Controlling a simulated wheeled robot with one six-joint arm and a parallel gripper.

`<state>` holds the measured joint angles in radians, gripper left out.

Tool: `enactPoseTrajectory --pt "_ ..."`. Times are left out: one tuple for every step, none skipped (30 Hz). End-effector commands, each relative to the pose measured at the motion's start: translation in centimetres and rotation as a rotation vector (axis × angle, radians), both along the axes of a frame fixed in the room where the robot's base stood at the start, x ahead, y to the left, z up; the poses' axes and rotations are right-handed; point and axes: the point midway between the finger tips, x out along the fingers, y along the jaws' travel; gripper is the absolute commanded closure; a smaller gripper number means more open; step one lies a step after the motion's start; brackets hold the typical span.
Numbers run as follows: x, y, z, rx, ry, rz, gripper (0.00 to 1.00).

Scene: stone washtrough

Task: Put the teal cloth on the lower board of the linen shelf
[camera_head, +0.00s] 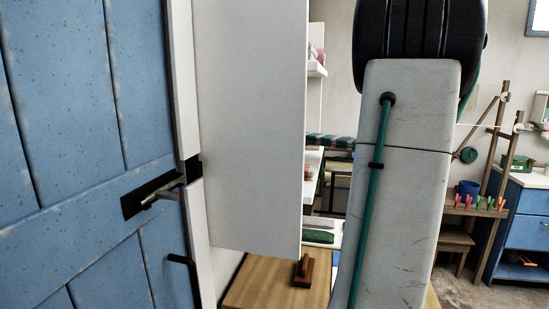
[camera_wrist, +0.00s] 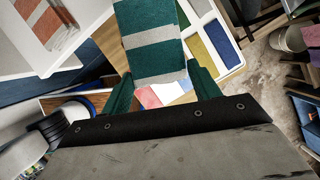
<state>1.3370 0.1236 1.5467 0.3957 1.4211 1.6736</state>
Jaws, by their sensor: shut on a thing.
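In the wrist view the teal cloth (camera_wrist: 150,22), with pale grey stripes, sits between the two green fingers of my gripper (camera_wrist: 163,82). My gripper is shut on it, and the cloth sticks out flat beyond the fingers. A white shelf, apparently the linen shelf (camera_wrist: 18,52), is at the upper left of the wrist view, left of the cloth. An orange-and-white striped cloth lies on it. In the head view, white shelf boards (camera_head: 316,70) show partly between a white panel and my arm. My gripper is hidden in the head view.
A blue door (camera_head: 70,120) and a tall white panel (camera_head: 250,120) fill the left of the head view. A wooden top (camera_head: 260,285) bears a brown block (camera_head: 303,270). A white compartment tray (camera_wrist: 228,25) with coloured cloths lies beyond the held cloth in the wrist view.

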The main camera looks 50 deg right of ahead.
Motion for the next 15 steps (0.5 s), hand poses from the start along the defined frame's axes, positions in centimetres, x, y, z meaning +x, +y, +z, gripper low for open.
enactPoseTrajectory --pt "0.3 0.2 0.1 -0.001 0.000 0.002 0.66" --pt "0.6 0.4 0.1 -0.001 0.000 0.003 0.66" --pt "1.1 0.8 0.1 -0.002 0.000 0.004 0.66" --pt "1.6 1.2 0.0 -0.002 0.000 0.005 0.66" --pt "2.2 1.6 0.0 -0.001 -0.001 0.006 0.66" --pt "3.1 2.2 -0.2 -0.001 0.000 0.008 0.66" --pt "3.8 2.7 -0.3 -0.001 0.000 0.008 0.66" --pt "4.5 3.2 -0.3 -0.002 0.000 0.009 0.66" --pt "5.4 3.8 -0.4 -0.002 -0.001 0.009 0.66" --pt "6.1 4.3 -0.5 -0.001 0.000 0.010 0.66" --pt "6.7 4.8 -0.6 -0.002 0.000 0.009 0.66" --pt "7.7 5.4 -0.7 -0.001 0.000 0.010 0.66" --pt "8.3 5.8 -0.8 -0.001 0.000 0.009 0.66" --pt "9.0 6.3 -0.9 -0.002 0.000 0.010 0.66" --pt "9.8 6.9 -1.0 -0.002 0.000 0.009 0.66"
